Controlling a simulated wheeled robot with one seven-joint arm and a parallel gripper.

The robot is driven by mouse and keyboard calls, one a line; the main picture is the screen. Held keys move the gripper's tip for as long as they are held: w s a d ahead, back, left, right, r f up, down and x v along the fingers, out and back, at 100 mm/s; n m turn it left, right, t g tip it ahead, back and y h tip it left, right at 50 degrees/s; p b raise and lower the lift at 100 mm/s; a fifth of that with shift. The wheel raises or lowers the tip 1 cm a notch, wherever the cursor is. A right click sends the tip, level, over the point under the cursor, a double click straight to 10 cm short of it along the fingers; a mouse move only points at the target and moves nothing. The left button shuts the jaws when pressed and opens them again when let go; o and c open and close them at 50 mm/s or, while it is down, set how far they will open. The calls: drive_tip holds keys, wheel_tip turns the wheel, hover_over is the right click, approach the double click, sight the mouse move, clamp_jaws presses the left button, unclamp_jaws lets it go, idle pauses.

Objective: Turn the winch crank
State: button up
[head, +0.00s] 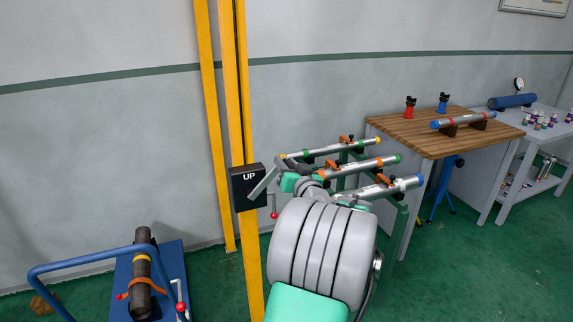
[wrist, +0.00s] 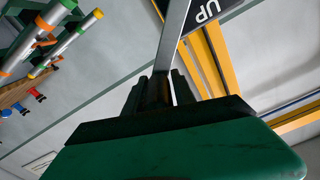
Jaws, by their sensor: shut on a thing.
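The winch is a black box (head: 240,190) marked "UP", fixed on a yellow post in the head view. Its grey flat crank arm (head: 264,180) slants up to the right from the box. The arm also shows in the wrist view (wrist: 174,38), running upward from between my fingers. My gripper (head: 288,182), teal-green, is at the right of the box. In the wrist view my gripper (wrist: 158,90) is shut on the dark brownish crank handle (wrist: 158,86), with a finger on each side. Much of the handle is hidden by the fingers and, in the head view, by my arm.
A rack of pipes (head: 345,146) stands right behind my arm. A wooden table (head: 470,122) with a pipe and stands is further right, beside a grey shelf (head: 548,128). A blue cart (head: 178,262) carrying a dark pipe is at lower left. Floor shows between the cart and post.

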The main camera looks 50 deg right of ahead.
clamp_jaws()
idle(0.9)
